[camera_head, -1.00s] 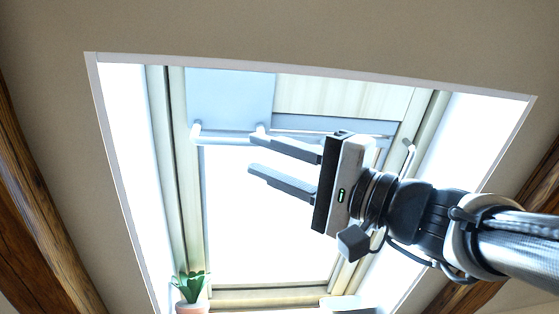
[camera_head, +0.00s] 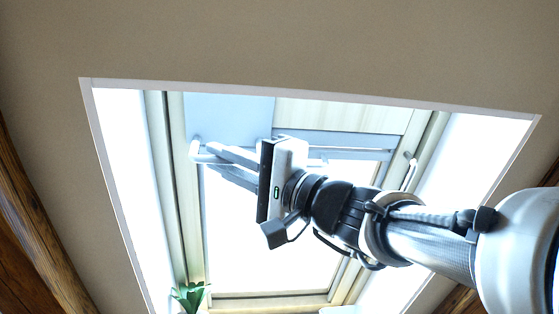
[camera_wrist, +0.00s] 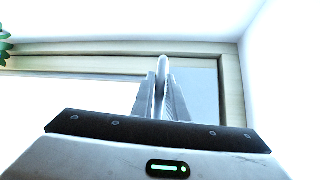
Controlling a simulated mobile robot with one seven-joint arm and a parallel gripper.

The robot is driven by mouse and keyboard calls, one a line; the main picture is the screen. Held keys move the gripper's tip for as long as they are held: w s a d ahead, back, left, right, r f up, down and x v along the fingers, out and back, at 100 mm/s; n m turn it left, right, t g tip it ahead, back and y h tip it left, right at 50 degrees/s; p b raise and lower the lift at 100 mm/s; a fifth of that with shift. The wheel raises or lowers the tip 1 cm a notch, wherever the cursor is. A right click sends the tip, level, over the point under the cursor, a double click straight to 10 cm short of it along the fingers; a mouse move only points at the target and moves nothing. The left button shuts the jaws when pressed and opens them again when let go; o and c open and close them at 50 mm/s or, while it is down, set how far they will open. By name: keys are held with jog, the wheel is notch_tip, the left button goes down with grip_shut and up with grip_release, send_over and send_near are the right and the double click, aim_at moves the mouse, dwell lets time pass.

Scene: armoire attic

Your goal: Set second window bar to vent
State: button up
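The skylight window has a pale rounded window bar (camera_head: 195,151) across the upper part of its sash, below a blue-grey panel. My gripper (camera_head: 211,158) is at the bar's left part in the head view, with its two fingers close together. In the wrist view, the bar (camera_wrist: 162,66) shows end-on between the fingertips, and my gripper (camera_wrist: 161,88) looks shut on it. The fingers and the gripper body hide much of the bar in the head view.
A slim white handle-like piece (camera_head: 411,172) is on the right side of the frame. A green plant (camera_head: 189,296) stands at the lower left, also in the wrist view (camera_wrist: 4,45). Bright white reveal walls and wooden beams (camera_head: 35,220) flank the window.

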grip_shut()
jog(key=shift+s, duration=0.1)
jog(key=shift+s+r+m+h, duration=0.1)
jog(key=shift+s+m+h, duration=0.15)
jog(key=shift+m+h, duration=0.05)
jog(key=s+b, duration=0.1)
jog(key=b, duration=0.1)
jog(key=s+b, duration=0.1)
jog(key=shift+s+d+f+m+h, duration=0.3)
jog(key=shift+f+m, duration=0.1)
jog(key=shift+s+d+r+b, duration=0.1)
jog(key=shift+s+r+b, duration=0.3)
jog(key=shift+s, duration=0.05)
jog(key=o, duration=0.5)
grip_release()
